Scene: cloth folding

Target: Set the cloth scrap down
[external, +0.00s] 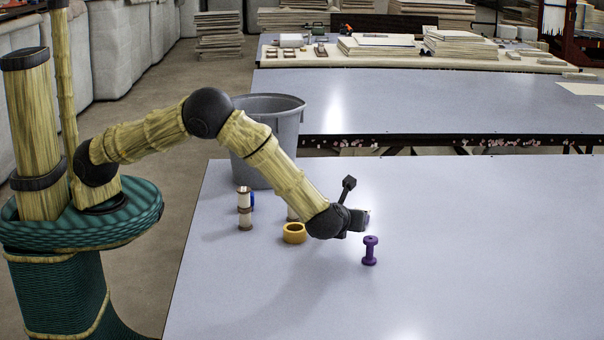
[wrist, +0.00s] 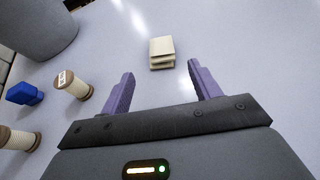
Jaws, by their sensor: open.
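A small beige folded cloth scrap (wrist: 161,53) shows in the wrist view as a layered stack. It appears to lie flat on the pale table, beyond my fingertips and roughly centred between their lines. My gripper (wrist: 161,72) is open, with its two purple fingers spread apart and nothing gripped between them. In the external view my gripper (external: 364,218) is low over the table, and I cannot make out the cloth scrap there; the gripper may hide it.
In the external view a purple spool (external: 370,251) stands just in front of my gripper. A yellow ring (external: 294,233) and thread spools (external: 245,218) are to the left. A blue object (wrist: 24,94) lies near the spools. A grey bin (external: 285,113) stands behind. The table's right side is clear.

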